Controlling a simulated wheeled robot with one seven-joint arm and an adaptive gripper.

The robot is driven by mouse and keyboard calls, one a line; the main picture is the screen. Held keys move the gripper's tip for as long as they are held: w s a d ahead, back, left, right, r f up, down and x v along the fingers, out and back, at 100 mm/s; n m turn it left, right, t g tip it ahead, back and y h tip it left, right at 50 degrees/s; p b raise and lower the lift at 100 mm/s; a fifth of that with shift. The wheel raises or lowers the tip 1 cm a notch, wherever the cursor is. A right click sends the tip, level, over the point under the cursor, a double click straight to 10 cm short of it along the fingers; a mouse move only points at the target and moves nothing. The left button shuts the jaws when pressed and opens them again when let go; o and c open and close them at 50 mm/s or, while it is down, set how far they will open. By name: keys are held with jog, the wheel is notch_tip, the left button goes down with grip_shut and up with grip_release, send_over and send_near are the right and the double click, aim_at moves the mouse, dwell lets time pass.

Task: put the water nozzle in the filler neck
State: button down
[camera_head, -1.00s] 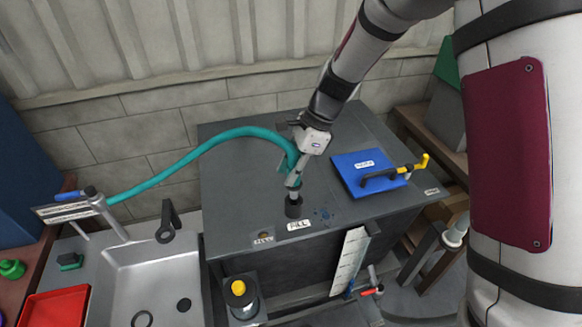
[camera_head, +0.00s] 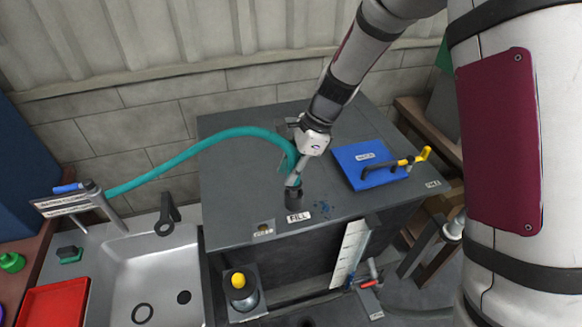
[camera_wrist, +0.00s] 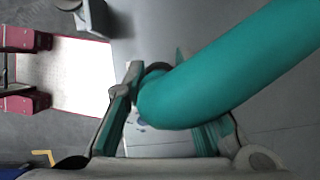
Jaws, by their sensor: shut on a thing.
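The water nozzle (camera_head: 293,181) is at the end of a teal hose (camera_head: 196,152). My gripper (camera_head: 296,166) is shut on it above the tank top. The nozzle points down and its lower end meets the mouth of the dark filler neck (camera_head: 294,199), beside the FILL label. It looks partly inside the neck, but the depth is hidden. In the wrist view the hose (camera_wrist: 225,70) passes between my gripper's fingers (camera_wrist: 168,118) and covers most of the nozzle and the neck.
A blue flap (camera_head: 355,160) with a yellow-and-black handle lies right of the neck on the grey tank top (camera_head: 235,195). A sink (camera_head: 150,270), a red tray (camera_head: 52,303) and a yellow-topped item (camera_head: 239,281) stand lower left. The hose arches left to a tap post.

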jog(key=shift+f, duration=1.3)
jog(key=shift+f+b, duration=0.2)
jog(key=shift+b, duration=0.1)
jog(key=c, duration=1.2)
grip_release()
jog(key=shift+c, duration=0.2)
jog(key=v, duration=1.2)
jog(key=shift+r, duration=0.1)
